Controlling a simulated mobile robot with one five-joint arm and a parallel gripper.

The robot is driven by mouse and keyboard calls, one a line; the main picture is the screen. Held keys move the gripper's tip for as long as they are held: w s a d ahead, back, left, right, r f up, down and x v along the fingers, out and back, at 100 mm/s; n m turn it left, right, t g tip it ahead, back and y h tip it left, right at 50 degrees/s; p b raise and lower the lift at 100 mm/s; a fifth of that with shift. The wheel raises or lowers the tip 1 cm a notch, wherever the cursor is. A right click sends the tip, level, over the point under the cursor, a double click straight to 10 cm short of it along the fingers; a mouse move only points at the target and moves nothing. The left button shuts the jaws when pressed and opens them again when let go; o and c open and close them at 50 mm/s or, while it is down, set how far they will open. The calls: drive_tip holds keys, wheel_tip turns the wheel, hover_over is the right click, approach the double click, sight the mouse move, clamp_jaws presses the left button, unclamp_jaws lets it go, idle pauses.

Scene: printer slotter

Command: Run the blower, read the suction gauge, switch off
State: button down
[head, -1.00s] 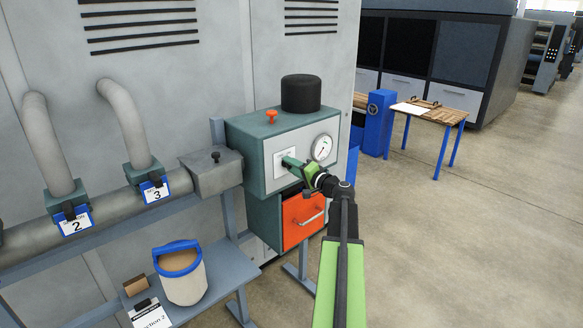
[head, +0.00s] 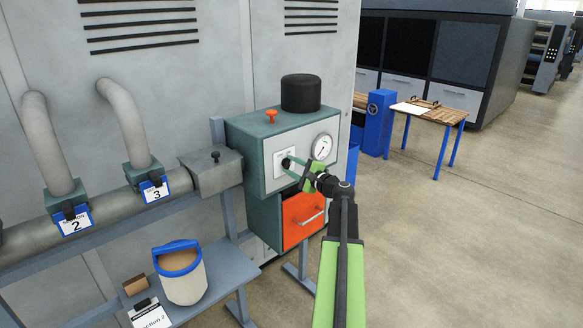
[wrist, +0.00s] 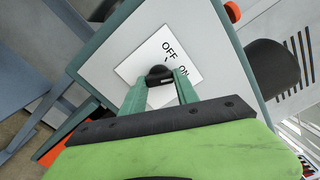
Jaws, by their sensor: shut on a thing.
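The teal blower box (head: 250,135) stands against the grey cabinet wall, with a white switch plate on its front. A black switch knob (head: 287,163) sits on the plate; the wrist view shows the knob (wrist: 160,74) beside the words OFF and ON. Which word it points to I cannot tell. My gripper (head: 292,164) is shut on the knob, with one green finger on each side in the wrist view (wrist: 162,80). The round white suction gauge (head: 322,147) is just right of the plate. Its needle is too small to read surely.
An orange drawer (head: 303,220) is below the switch, and an orange button (head: 271,116) and black cylinder (head: 301,93) are on top. A grey shelf (head: 222,268) holds a blue-rimmed bucket (head: 183,275). Floor at the right is open, before a wooden table (head: 440,112).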

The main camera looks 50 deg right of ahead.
drive_tip(key=shift+m, duration=0.6)
drive_tip(key=c, duration=0.9)
unclamp_jaws()
drive_tip(key=shift+s, duration=0.1)
drive_tip(key=s, duration=0.5)
drive_tip(key=s+a, duration=0.1)
drive_tip(key=s, duration=1.1)
drive_tip(key=shift+s+a, duration=0.1)
drive_tip(key=shift+a, duration=0.05)
